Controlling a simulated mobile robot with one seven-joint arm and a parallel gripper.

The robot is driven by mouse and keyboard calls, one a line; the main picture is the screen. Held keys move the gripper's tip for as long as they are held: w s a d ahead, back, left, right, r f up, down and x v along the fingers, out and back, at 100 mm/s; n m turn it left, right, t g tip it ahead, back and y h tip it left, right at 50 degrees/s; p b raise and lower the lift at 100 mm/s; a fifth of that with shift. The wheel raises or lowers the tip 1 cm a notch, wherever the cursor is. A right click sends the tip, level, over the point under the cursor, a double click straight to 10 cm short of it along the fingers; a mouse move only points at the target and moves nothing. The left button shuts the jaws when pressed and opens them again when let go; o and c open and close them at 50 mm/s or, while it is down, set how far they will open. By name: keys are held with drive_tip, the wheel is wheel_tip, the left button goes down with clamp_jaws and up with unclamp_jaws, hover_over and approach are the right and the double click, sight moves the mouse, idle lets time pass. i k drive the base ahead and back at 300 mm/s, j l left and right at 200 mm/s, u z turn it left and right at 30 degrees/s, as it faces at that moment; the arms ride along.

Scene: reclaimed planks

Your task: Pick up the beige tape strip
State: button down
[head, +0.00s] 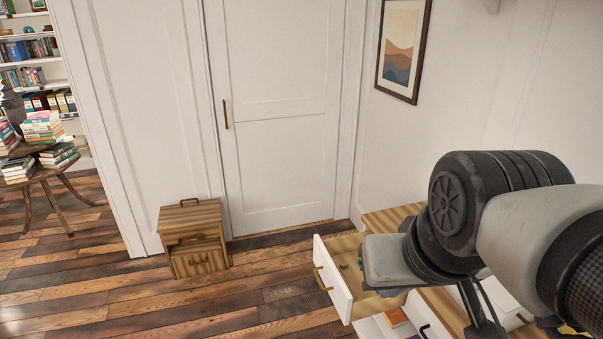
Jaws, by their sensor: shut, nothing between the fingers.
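The beige tape strip cannot be made out in the head view. An open drawer (335,283) with a white front and a pale wooden inside juts out from the cabinet at the lower right. A few small items lie in it, too small and too covered to name. My gripper (386,290) is at the end of my arm, over the drawer's right part. It is shut and holds nothing that shows. My arm hides much of the drawer and the cabinet top.
A small wooden cabinet (193,238) stands on the plank floor by the closed white door (280,120). A round table with stacked books (42,127) stands at the far left. An orange item (395,316) shows below the drawer.

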sight(357, 291)
drive_tip(key=z, duration=0.25)
drive_tip(key=i+j+z, duration=0.1)
drive_tip(key=j, duration=0.15)
drive_tip(key=j+z, duration=0.15)
drive_tip(key=j, duration=0.15)
drive_tip(key=i, duration=0.5)
drive_tip(key=k+z, duration=0.25)
drive_tip(key=k+l+z, duration=0.1)
drive_tip(key=k+z, duration=0.2)
drive_tip(key=j+z, duration=0.1)
drive_tip(key=z, duration=0.35)
drive_tip(key=i+j+z, duration=0.1)
drive_tip(key=z, duration=0.35)
drive_tip(key=j+z, duration=0.1)
drive_tip(key=z, duration=0.4)
drive_tip(key=j, duration=1.15)
